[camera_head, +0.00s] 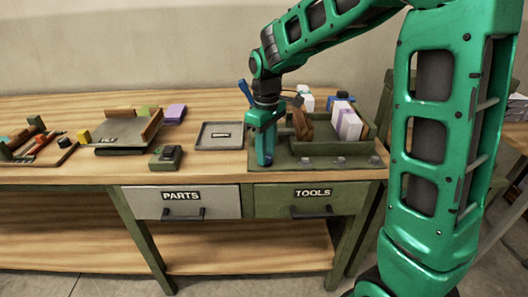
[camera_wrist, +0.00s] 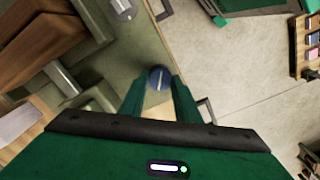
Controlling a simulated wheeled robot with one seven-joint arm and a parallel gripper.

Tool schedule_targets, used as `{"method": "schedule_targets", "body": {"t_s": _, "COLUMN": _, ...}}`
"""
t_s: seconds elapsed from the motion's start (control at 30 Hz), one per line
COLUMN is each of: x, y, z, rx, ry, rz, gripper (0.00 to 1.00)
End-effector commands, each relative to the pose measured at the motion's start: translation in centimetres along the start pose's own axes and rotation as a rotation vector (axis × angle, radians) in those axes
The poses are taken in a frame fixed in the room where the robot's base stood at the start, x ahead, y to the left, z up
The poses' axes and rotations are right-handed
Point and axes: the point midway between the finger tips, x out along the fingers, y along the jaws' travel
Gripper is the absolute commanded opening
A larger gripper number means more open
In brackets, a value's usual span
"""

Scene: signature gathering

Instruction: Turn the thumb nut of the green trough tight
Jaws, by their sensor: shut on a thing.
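The green trough (camera_head: 322,168) stands at the bench's front right and holds brown pieces and pale, purple-edged signatures. Several round knobs sit along its front ledge, among them a grey one (camera_head: 340,161). My gripper (camera_head: 265,162) points down at the ledge's left end. In the wrist view, a blue round thumb nut (camera_wrist: 159,78) with a pale line across it sits between my fingertips, which are closed on its sides. A grey knob (camera_wrist: 123,8) with a pale line lies farther along the ledge. In the head view, my fingers largely hide the nut.
A shallow grey tray (camera_head: 218,136) lies just left of the trough. A small dark green box (camera_head: 166,157), a purple block (camera_head: 175,113) and a grey board (camera_head: 121,132) are farther left. Drawers marked PARTS (camera_head: 180,202) and TOOLS (camera_head: 308,201) are below the bench top.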

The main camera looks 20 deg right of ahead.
Motion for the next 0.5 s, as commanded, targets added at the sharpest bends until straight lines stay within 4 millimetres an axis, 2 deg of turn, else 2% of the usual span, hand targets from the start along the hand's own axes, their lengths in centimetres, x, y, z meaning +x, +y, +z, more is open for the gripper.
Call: {"method": "schedule_targets", "body": {"t_s": 0.5, "x": -0.25, "y": 0.32, "z": -0.22, "rx": 0.495, "ry": 0.010, "rz": 0.004, "gripper": 0.07}}
